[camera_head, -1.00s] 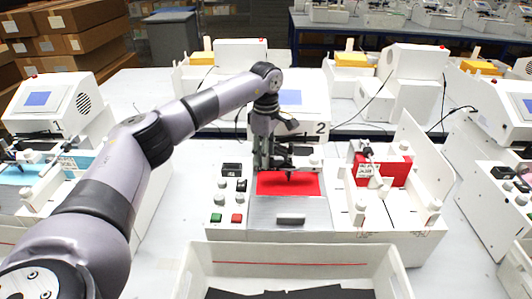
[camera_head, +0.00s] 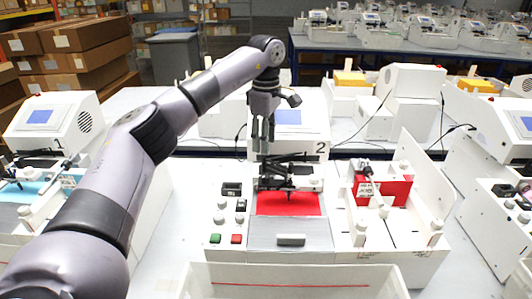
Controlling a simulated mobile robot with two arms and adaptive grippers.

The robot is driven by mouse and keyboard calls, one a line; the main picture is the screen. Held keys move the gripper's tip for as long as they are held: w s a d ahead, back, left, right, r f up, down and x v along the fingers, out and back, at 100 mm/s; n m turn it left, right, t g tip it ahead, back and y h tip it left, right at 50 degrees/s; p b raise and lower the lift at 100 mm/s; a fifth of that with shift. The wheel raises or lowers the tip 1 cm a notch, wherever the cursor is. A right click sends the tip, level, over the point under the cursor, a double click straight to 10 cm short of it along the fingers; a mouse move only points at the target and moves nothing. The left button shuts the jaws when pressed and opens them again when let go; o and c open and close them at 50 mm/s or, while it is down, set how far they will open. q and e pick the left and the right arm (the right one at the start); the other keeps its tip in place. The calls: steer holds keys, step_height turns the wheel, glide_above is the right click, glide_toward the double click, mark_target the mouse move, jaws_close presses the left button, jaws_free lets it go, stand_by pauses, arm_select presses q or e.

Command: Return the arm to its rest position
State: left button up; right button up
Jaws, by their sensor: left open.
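My left arm (camera_head: 135,160) comes in from the left and bends down at its wrist. My left gripper (camera_head: 262,150) hangs pointing down above the back of the plotter marked 2 (camera_head: 290,241), in front of its screen housing. Its fingers are open, with nothing seen between them. Below it, the dark pen carriage (camera_head: 289,182) sits over a red sheet (camera_head: 288,205) on the plotter bed. The gripper looks clear of the carriage, though the exact gap is hard to tell. My right gripper is not in view.
A white bin (camera_head: 290,273) stands in front of the plotter. To the right is a white holder (camera_head: 395,232) with a red piece (camera_head: 397,190). Other plotters stand at left (camera_head: 50,118) and right. Cardboard boxes (camera_head: 75,40) are stacked at back left.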

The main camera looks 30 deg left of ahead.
arm_select(q)
steer(key=shift+r, duration=0.35)
steer(key=shift+r, duration=0.1)
